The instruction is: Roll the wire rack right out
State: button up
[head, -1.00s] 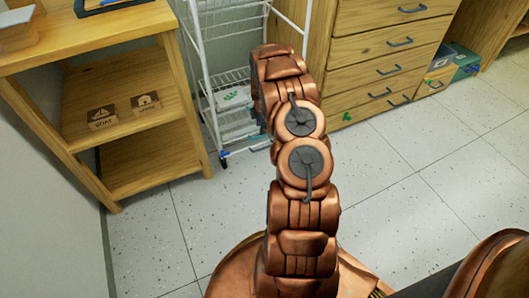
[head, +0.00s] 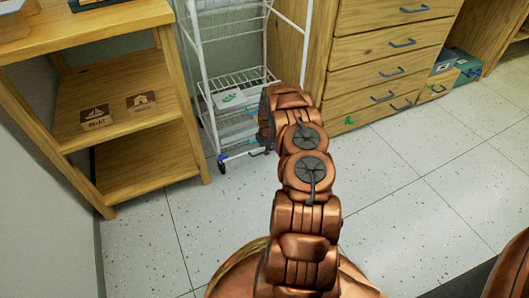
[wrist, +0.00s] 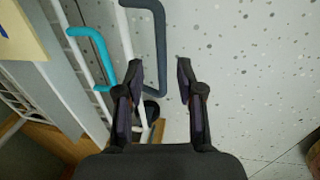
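The white wire rack (head: 204,70) stands upright in the gap between a wooden shelf unit and a wooden drawer cabinet in the head view. It has wire shelves, white packets on a lower shelf and a blue part near its front foot. In the wrist view, its white posts (wrist: 124,30) run down the left, with a teal bar (wrist: 97,52) and a dark grey bent bar (wrist: 161,45) beside them. My gripper (wrist: 160,67) is open; the grey bar's lower end lies near its left fingertip. Contact is unclear. My arm hides most of the gripper in the head view.
The wooden shelf unit (head: 150,172) is close on the rack's left, and the drawer cabinet (head: 365,50) on its right. Boxes (head: 455,68) stand right of the cabinet. The speckled tile floor (head: 420,150) in front is clear.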

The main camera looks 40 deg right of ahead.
jog(key=shift+w+f, duration=0.1)
jog(key=shift+f, duration=0.85)
jog(key=shift+r, duration=0.1)
grip_shut()
